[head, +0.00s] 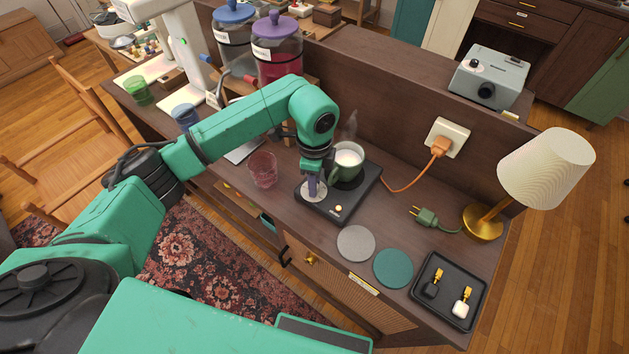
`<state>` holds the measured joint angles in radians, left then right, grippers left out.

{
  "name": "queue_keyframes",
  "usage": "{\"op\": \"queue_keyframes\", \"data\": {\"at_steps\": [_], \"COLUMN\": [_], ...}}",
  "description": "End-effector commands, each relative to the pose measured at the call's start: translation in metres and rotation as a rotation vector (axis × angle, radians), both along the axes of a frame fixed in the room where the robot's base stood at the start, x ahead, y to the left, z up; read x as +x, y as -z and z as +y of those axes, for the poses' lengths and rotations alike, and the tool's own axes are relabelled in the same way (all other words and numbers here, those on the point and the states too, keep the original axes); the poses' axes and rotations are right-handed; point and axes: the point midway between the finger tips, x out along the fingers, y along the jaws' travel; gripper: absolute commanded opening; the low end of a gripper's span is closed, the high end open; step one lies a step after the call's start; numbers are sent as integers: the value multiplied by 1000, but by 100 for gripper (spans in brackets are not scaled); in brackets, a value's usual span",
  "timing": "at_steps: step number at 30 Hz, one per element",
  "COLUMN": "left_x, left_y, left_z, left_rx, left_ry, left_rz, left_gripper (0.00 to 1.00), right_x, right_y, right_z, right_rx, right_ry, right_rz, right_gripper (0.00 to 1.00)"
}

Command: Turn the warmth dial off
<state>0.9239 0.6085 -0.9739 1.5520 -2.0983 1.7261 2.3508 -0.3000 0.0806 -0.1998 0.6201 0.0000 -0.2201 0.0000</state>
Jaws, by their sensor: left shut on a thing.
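A black mug warmer (366,190) sits on the dark wood counter. The pale round warmth dial (318,196) is on the warmer's front left part. A small pale yellow light (338,208) shows to the right of the dial. My left gripper (312,187) points down at the dial from above and is shut on it. The fingers hide part of the dial, so its marking cannot be read. My right gripper is not in view.
A pink glass (263,169) stands left of the warmer. A grey coaster (356,243) and a teal coaster (393,268) lie in front. A black tray (449,290), lamp (546,170) and loose green plug (426,217) are at right. An orange plug (440,146) sits in the wall socket.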

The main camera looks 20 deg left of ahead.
Motion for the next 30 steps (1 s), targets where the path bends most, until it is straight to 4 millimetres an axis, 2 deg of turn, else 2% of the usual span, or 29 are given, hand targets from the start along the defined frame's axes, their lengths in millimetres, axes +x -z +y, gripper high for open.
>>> {"op": "queue_keyframes", "data": {"at_steps": [15, 22, 30], "left_x": [3, 3, 3], "left_y": [-4, -4, -4], "left_z": [1, 1, 1], "left_rx": [-2, -3, -4], "left_ry": [-435, -541, -584], "left_rz": [-7, -8, -8], "left_gripper": [0, 0, 0], "right_x": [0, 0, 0], "right_y": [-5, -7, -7], "right_z": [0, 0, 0], "right_rx": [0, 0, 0], "right_ry": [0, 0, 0], "right_rz": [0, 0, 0], "right_gripper": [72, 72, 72]}}
